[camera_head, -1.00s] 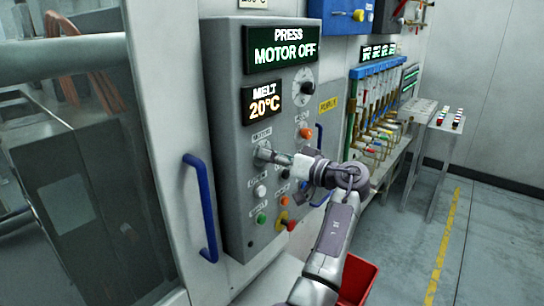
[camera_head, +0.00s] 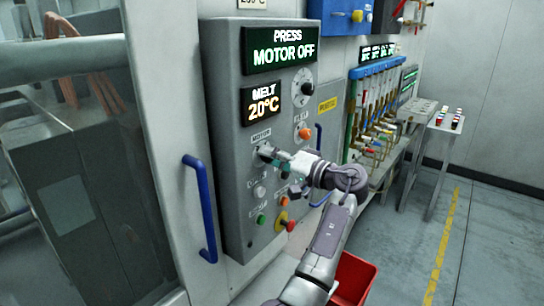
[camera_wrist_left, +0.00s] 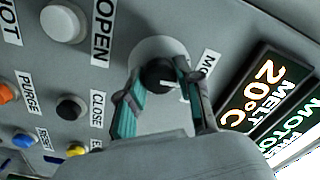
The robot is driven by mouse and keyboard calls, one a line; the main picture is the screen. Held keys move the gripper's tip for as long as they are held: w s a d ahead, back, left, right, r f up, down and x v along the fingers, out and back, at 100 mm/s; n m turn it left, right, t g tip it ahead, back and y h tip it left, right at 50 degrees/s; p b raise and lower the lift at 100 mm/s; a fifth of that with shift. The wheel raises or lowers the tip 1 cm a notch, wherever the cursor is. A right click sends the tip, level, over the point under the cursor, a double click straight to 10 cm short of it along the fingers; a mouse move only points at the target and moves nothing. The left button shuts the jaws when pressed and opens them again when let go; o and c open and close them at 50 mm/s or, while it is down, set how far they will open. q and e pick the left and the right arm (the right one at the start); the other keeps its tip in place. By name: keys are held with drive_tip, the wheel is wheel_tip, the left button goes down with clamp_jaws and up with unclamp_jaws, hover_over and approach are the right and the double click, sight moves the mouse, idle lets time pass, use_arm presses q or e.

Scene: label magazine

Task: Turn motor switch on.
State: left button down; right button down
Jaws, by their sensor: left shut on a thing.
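The motor switch (camera_wrist_left: 158,74) is a black knob on a pale round plate, beside a label partly hidden in the left wrist view. In the head view the MOTOR label (camera_head: 261,135) sits just above it, and my fingers cover most of the knob. My left gripper (camera_head: 266,153) is at the grey control panel (camera_head: 226,130). In the left wrist view its two teal-padded fingers (camera_wrist_left: 162,92) stand on either side of the knob, shut on it. The upper display (camera_head: 282,49) reads PRESS MOTOR OFF. My right gripper is in neither view.
White (camera_head: 260,192), green (camera_head: 261,219) and orange (camera_head: 305,133) buttons and a black dial (camera_head: 307,88) surround the switch. A blue door handle (camera_head: 200,207) sticks out at left. A red bin (camera_head: 353,278) stands below my arm.

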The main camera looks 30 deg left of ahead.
use_arm(q)
drive_tip(key=shift+m+p, duration=2.1)
drive_tip(key=shift+m, duration=2.2)
drive_tip(key=c, duration=0.8)
unclamp_jaws()
drive_tip(key=shift+o, duration=0.2)
